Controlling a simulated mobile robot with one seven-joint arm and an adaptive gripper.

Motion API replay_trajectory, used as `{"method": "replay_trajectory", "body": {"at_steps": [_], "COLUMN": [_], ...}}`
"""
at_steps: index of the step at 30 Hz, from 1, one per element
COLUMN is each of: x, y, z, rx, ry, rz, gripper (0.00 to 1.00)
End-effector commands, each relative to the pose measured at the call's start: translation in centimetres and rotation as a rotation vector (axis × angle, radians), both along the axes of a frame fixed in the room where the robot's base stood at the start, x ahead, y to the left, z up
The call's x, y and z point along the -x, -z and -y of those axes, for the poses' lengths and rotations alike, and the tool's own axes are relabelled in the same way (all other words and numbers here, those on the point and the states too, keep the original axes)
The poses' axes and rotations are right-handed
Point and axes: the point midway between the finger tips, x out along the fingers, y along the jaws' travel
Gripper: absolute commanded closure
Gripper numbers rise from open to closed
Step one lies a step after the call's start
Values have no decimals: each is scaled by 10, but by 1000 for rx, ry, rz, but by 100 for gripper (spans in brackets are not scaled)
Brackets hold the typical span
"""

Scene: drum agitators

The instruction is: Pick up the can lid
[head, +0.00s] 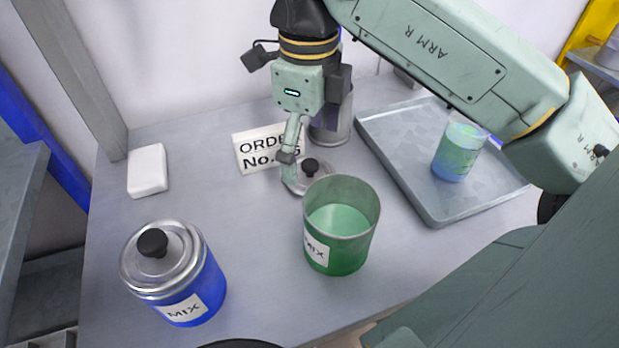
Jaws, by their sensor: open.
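A round silver can lid (300,181) with a black knob (310,167) lies on the table behind the green can, whose rim hides its near right part. My gripper (287,168) points down at the lid's left side, beside the knob. It is open, and no thing shows held in it. One finger hides part of the lid. I cannot tell whether the finger touches the lid. The green can (335,255), labelled MIX, stands uncovered with pale green liquid inside. A blue can (185,300), also labelled MIX, stands at the front left with a similar knobbed lid (165,262) on it.
An order sign (252,150) stands behind my gripper. A grey metal container (331,133) stands behind the lid. A metal tray (480,205) holds a glass of blue-green liquid (456,155) at right. A white block (148,171) lies at left. The table's middle left is clear.

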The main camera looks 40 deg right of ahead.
Motion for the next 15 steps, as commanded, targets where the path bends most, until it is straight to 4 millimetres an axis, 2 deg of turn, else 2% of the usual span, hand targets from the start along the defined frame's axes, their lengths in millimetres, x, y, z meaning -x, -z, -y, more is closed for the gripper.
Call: {"method": "replay_trajectory", "body": {"at_steps": [6, 9, 15], "x": [-1, -1, -1], "y": [35, 46, 46], "z": [4, 3, 3], "rx": [-2, -1, -1], "ry": [0, 0, 0], "rz": [-1, -1, 1], "gripper": [9, 9, 9]}}
